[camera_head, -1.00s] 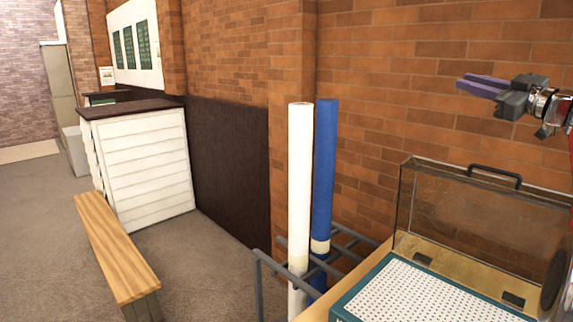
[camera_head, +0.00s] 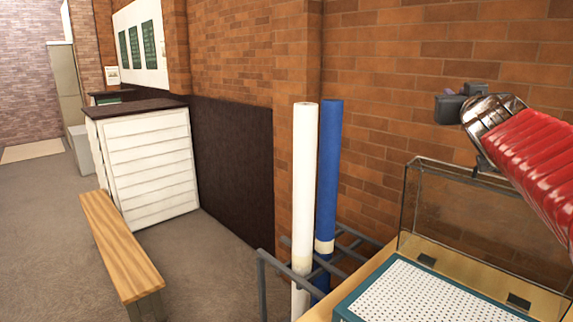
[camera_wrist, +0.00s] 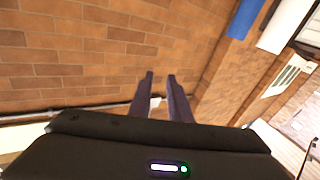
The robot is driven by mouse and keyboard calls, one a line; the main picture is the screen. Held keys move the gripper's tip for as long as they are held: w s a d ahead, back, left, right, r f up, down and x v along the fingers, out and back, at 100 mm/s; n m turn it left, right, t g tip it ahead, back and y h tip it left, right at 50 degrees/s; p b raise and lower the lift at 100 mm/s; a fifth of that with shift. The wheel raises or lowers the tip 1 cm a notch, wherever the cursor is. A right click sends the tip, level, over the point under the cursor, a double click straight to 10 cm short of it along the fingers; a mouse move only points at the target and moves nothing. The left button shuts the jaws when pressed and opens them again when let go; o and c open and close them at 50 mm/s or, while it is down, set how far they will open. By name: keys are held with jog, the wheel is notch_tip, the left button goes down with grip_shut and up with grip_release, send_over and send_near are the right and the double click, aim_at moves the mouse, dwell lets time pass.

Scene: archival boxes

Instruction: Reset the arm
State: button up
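My gripper (camera_head: 472,89) is at the upper right in the head view, raised above the glass-lidded case, with the brick wall behind it. Its dark purple fingers are mostly hidden there behind the gripper's own body. In the wrist view the two fingers of my gripper (camera_wrist: 160,75) stand apart with a narrow gap, and only brick wall shows between them. Nothing is held. My red arm reaches in from the right edge of the head view.
The case (camera_head: 413,207) with a transparent lid and white perforated tray (camera_head: 430,290) stands below my arm. A rack (camera_head: 262,285) holds a white roll (camera_head: 304,190) and a blue roll (camera_head: 328,180). A wooden bench (camera_head: 120,250) and white cabinet (camera_head: 150,160) stand left; floor there is open.

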jog(key=s+a+f+g+y, duration=0.2)
jog(key=s+a+f+g, duration=0.2)
jog(key=s+a+f, duration=0.3)
jog(key=s+a+f+n+g+y, duration=0.1)
jog(key=s+a+f+g, duration=0.3)
jog(key=s+f, duration=1)
jog(key=s+a+f+n+g+y, duration=0.1)
jog(key=s+a+f+g, duration=0.3)
jog(key=s+a+f, duration=0.5)
notch_tip(320, 180, down, 10)
jog(key=shift+s+a+r+g+y, duration=0.15)
jog(key=shift+s+a+g+y, duration=0.2)
jog(key=shift+s+y, duration=0.65)
